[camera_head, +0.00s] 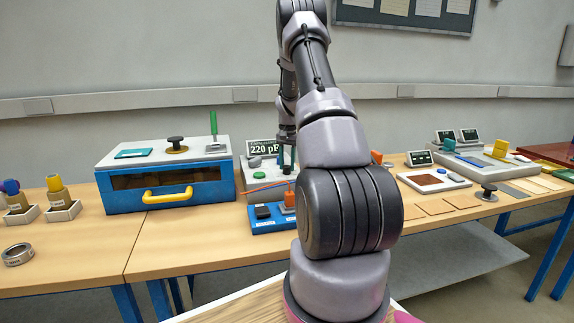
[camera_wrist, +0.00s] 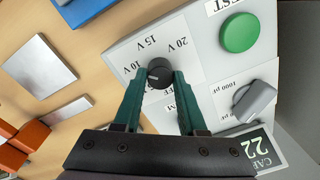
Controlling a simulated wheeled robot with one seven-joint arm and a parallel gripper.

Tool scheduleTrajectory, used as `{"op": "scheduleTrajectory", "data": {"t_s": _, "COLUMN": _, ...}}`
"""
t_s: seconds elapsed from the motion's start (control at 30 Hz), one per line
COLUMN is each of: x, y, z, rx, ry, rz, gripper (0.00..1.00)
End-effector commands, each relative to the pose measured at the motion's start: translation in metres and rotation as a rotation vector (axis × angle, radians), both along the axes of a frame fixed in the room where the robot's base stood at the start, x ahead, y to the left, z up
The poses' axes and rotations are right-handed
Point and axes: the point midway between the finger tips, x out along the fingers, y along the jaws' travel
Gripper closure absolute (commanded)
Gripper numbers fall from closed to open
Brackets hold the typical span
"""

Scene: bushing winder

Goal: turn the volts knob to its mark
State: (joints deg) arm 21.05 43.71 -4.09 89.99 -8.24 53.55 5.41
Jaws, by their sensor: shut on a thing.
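The volts knob (camera_wrist: 159,68) is a small black round knob on a pale panel in the wrist view. The labels 10 V, 15 V and 20 V stand around its far side. My gripper (camera_wrist: 160,78) has its two green fingers shut on the knob, one on each side. Part of the knob's rim is hidden by the fingers, and I cannot tell clearly where it points.
Orange blocks (camera_wrist: 22,140) lie at lower left in the wrist view.

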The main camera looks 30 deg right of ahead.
Motion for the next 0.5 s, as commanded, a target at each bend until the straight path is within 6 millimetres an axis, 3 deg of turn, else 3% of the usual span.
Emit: {"op": "scheduleTrajectory", "data": {"t_s": 0.5, "x": 0.0013, "y": -0.0013, "z": 0.0013, "rx": -0.002, "ry": -0.002, "rz": 0.490, "gripper": 1.00}}
